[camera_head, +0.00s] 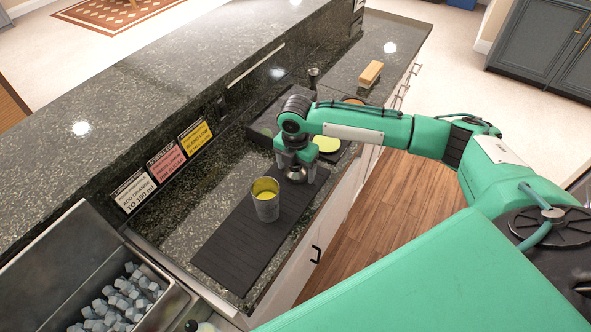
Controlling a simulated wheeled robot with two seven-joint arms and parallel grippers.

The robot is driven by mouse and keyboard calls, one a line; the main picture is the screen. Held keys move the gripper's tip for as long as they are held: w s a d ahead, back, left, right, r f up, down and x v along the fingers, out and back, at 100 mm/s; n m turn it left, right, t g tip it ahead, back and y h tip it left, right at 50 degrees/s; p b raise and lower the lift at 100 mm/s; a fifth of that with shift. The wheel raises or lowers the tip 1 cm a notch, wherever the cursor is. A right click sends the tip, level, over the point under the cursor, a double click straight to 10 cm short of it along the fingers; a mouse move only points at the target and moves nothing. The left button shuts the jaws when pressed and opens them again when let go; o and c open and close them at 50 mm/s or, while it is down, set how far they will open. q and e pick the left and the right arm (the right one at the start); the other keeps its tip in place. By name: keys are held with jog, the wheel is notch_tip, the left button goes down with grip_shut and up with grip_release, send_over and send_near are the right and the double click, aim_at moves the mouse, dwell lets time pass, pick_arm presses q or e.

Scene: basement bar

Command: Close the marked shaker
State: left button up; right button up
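The shaker (265,207) is an open metal tin standing upright on the black bar mat, with yellow showing inside its mouth. My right gripper (296,168) points down just behind and to the right of the tin. Its fingers sit on either side of a small silvery lid-like piece (296,175) and appear closed on it. The piece is beside the tin, not over its mouth. Whether it touches the mat is hard to tell. My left gripper is not in view.
The black mat (235,255) is clear in front of the tin. An ice bin (120,300) is at lower left. Labelled cards (165,162) lean on the bar's wall. A dark tray, a yellow-green round item (326,144) and a wooden block (370,73) lie farther back.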

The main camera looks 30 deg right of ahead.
jog(key=c, duration=0.8)
jog(key=shift+o, duration=0.2)
jog(key=shift+r, duration=0.15)
notch_tip(320, 180, up, 20)
jog(key=b, duration=0.2)
jog(key=shift+b, duration=0.4)
